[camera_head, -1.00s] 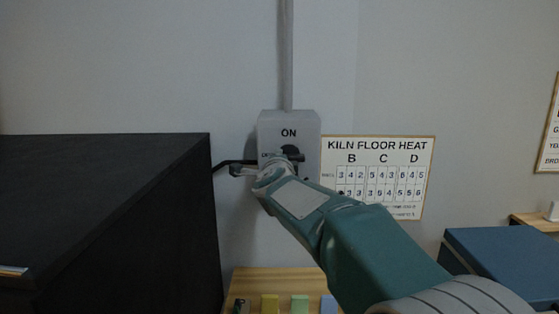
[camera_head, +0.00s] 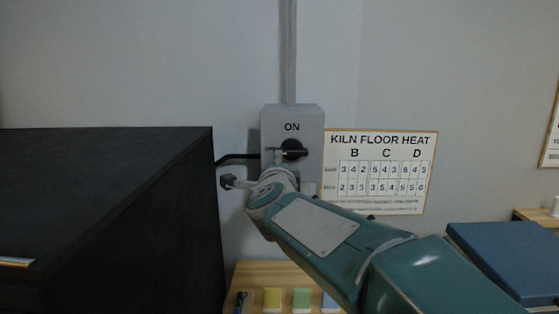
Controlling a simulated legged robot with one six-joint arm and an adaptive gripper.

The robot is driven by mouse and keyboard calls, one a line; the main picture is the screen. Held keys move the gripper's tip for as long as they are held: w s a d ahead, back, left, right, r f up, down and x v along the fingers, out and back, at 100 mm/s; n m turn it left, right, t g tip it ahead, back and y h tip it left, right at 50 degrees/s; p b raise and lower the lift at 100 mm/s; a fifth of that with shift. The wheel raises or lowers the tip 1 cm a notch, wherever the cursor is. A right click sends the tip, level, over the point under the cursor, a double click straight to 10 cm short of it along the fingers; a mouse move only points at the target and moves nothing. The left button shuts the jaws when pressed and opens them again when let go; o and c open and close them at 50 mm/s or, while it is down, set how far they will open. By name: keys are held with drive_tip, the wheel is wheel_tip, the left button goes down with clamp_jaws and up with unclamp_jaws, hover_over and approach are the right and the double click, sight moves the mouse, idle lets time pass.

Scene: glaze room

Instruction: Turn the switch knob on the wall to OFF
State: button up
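A grey switch box (camera_head: 292,113) is fixed to the wall with "ON" printed at its top. A smaller label, partly hidden, stands left of the knob and seems to read OFF. The black round knob (camera_head: 292,149) shows with its bar lying roughly level; I cannot tell which end is the pointer. My gripper (camera_head: 265,181) is just below and left of the knob. Its fingers look spread, with one dark finger part out to the left of the box. It holds nothing that I can see. Contact with the knob cannot be made out, and the box's lower part is hidden.
A large black block (camera_head: 105,215) stands close on the left. A "KILN FLOOR HEAT" sign (camera_head: 380,140) hangs right of the box. A wooden shelf (camera_head: 262,271) with coloured blocks is below. A blue-topped surface (camera_head: 510,260) is at lower right.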

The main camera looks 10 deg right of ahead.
drive_tip(key=shift+s+a, duration=0.2)
drive_tip(key=shift+s, duration=0.55)
drive_tip(key=shift+s+a, duration=0.15)
drive_tip(key=shift+s, duration=0.6)
drive_tip(key=s+d+f+n+g+y, duration=0.1)
drive_tip(key=s+d+f+n+g, duration=0.1)
drive_tip(key=s+f+n+g, duration=0.4)
drive_tip(key=s+d+f+n+g+y, duration=0.2)
drive_tip(key=s+f+n+g, duration=0.4)
drive_tip(key=s+f+n, duration=0.8)
drive_tip(key=s+d+f, duration=0.1)
drive_tip(key=s+f, duration=0.1)
drive_tip(key=s, duration=0.7)
drive_tip(key=shift+s+d, duration=0.2)
drive_tip(key=shift+s, duration=0.15)
